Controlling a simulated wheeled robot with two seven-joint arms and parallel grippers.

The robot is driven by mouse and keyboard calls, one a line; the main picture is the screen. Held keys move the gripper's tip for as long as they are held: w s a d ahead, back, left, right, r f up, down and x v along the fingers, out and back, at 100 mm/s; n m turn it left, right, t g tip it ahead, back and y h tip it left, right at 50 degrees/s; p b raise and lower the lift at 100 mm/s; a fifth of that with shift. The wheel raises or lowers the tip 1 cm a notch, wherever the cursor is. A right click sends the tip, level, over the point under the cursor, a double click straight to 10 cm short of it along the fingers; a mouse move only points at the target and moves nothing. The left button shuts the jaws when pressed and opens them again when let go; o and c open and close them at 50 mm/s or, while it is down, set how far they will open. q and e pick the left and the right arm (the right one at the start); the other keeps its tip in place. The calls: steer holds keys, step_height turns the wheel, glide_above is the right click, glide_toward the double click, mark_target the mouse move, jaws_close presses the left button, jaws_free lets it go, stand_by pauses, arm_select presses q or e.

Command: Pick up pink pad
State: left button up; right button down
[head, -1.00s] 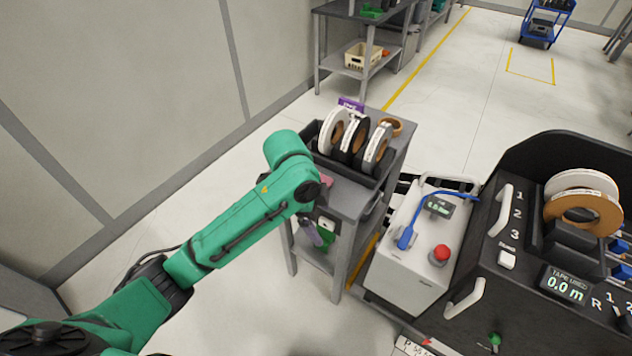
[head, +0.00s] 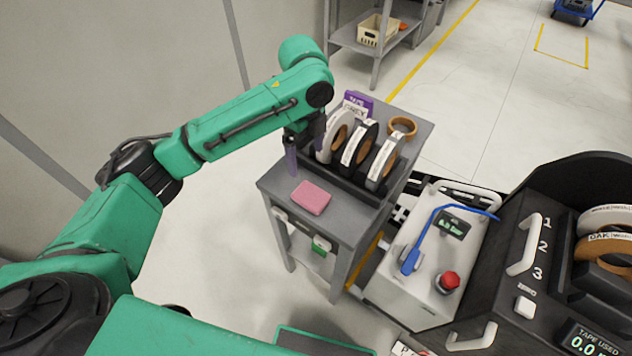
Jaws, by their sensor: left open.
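The pink pad (head: 311,198) lies flat on the near part of the small grey cart top (head: 350,225), fully in sight. My left gripper (head: 305,152) hangs fingers-down, just beyond and slightly left of the pad, near the tape rack. Its fingers are apart with nothing seen between them, and it does not touch the pad. My right gripper is out of view.
A dark rack with several tape rolls (head: 358,145) stands behind the pad, with a purple box (head: 357,103) and a brown roll (head: 403,127) near it. A white control box (head: 425,265) with a red button stands to the right.

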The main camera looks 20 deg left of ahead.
arm_select(q)
glide_above(305, 191)
steer(key=f, duration=0.5)
steer(key=shift+s+d+f+p, duration=0.2)
steer(key=shift+s+f+p, duration=0.15)
steer(key=f, duration=0.4)
steer(key=f+p, duration=0.1)
steer(key=f, duration=0.1)
steer(key=shift+w+a+f, duration=0.15)
steer(key=shift+w+f, duration=0.15)
steer(key=shift+w, duration=0.1)
steer(key=shift+f, duration=0.1)
steer(key=shift+c, duration=1.2)
steer(key=c, duration=0.9)
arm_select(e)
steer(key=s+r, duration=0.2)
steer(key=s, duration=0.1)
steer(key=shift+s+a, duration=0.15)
